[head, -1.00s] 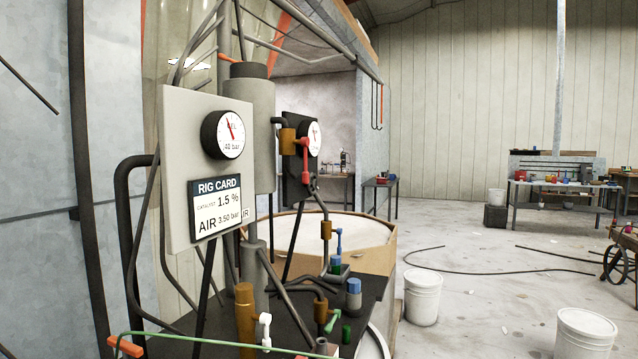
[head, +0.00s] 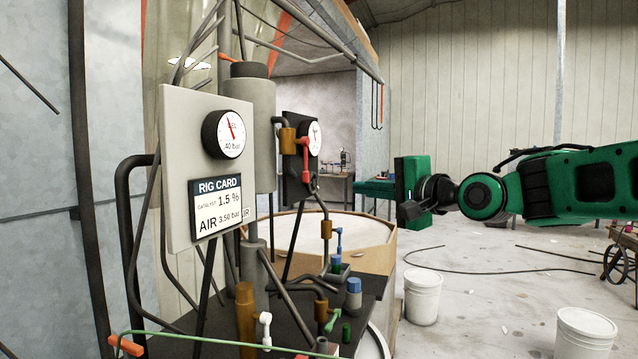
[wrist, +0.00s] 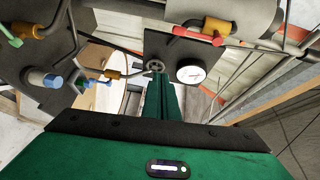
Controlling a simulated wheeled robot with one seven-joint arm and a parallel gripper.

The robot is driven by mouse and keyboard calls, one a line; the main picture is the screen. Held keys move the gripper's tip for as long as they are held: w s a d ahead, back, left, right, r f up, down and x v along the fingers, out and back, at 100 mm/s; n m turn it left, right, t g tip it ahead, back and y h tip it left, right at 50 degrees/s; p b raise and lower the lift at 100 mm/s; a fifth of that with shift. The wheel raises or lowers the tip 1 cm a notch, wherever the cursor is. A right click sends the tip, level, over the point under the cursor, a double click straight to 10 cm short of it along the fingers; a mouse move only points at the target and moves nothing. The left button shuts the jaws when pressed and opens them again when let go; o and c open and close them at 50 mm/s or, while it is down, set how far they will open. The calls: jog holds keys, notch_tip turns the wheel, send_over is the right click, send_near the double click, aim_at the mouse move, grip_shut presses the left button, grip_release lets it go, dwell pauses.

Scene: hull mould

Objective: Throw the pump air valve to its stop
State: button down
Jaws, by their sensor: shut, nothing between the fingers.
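Several valves with brass bodies and coloured levers are on the pump rig; no label shows which is the air valve. The red lever (head: 305,160) hangs down from its brass body (head: 288,140) beside the rear gauge (head: 314,138). It also shows in the wrist view as the red lever (wrist: 198,36). A blue lever (head: 339,240), a green lever (head: 333,320) and a white lever (head: 265,328) sit lower. My gripper (head: 404,210) is shut and empty, right of the rig and apart from every lever. Its fingers (wrist: 164,95) also show in the wrist view.
The rig card panel (head: 203,170) and its gauge (head: 231,133) stand at the front left. A round tan-walled tub (head: 378,255) is behind the rig. White buckets (head: 421,300) stand on the floor at right. Pipes and hoses crowd the rig; open air surrounds my arm.

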jog(key=w+a+r, duration=0.1)
jog(key=w+a, duration=0.3)
jog(key=a, duration=0.6)
jog(key=shift+r+y, duration=0.3)
jog(key=shift+r, duration=0.05)
dwell(0.4)
